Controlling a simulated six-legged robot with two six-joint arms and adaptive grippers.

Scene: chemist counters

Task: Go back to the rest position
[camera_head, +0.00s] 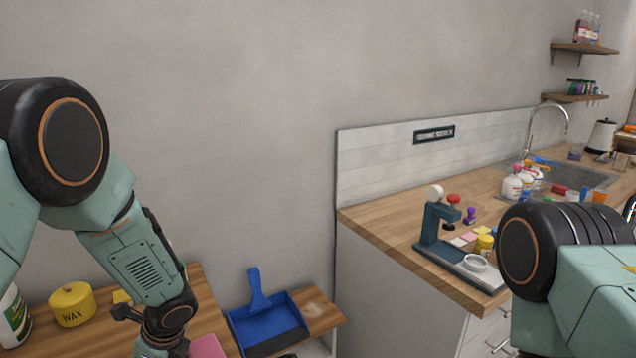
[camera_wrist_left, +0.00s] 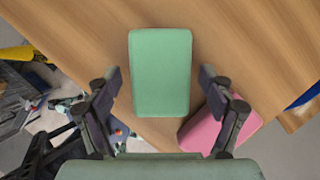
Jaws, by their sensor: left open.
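My left arm comes in from the left in the head view and reaches down over the wooden counter; its fingertips are below the picture. In the left wrist view my left gripper (camera_wrist_left: 160,84) is open, its two fingers spread apart. A green block (camera_wrist_left: 160,70), like a sponge, shows between and beyond the fingers, over the counter; I cannot tell whether they touch it. A pink block (camera_wrist_left: 205,128) is partly hidden behind the right finger; a pink block also shows in the head view (camera_head: 207,346). My right arm shows at the right edge, but its gripper is out of view.
A yellow wax tin (camera_head: 72,305) and a blue dustpan (camera_head: 268,322) are on the low wooden counter (camera_wrist_left: 262,55). A higher counter (camera_head: 385,222) at right bears a dark press stand (camera_head: 430,228), bottles (camera_head: 512,186) and a sink (camera_head: 585,178).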

